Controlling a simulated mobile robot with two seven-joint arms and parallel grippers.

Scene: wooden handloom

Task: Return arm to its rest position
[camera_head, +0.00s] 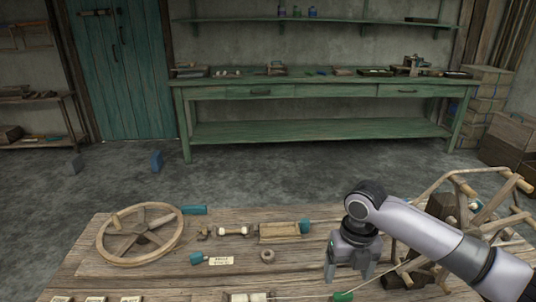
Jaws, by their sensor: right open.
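My right gripper (348,271) points down over the right part of the wooden table (110,255). Its fingers are apart, with nothing seen between them. My right arm comes in from the right edge and covers part of the wooden loom frame (455,180) at the table's right side. My left gripper is not in this view.
A spoked wooden wheel (140,232) lies at the table's left. A spool (236,231), a wooden shuttle-like piece (280,230), a ring (267,255) and a green-tipped rod (343,296) lie near the middle. A green workbench (330,88) stands behind, across open floor.

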